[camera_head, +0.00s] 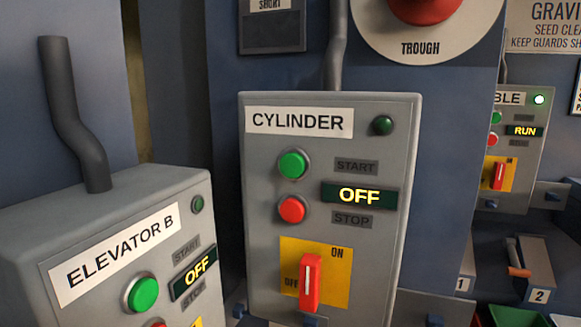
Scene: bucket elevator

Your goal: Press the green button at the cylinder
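The cylinder control box (378,270) is a grey panel in the middle of the head view, labelled CYLINDER. Its green button (292,164) sits at the upper left of the panel, beside the START label. A red button (291,209) is just below it, beside STOP. The display (359,195) reads OFF, and the small green lamp (382,125) at the top right looks dark. My gripper is not in view.
The ELEVATOR B box (120,207) stands at the left and nearer, its display (193,274) reading OFF. A third box (523,165) at the right shows RUN with a lit lamp. A large red button (424,8) marked TROUGH is above. Grey conduits (72,115) rise from the boxes.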

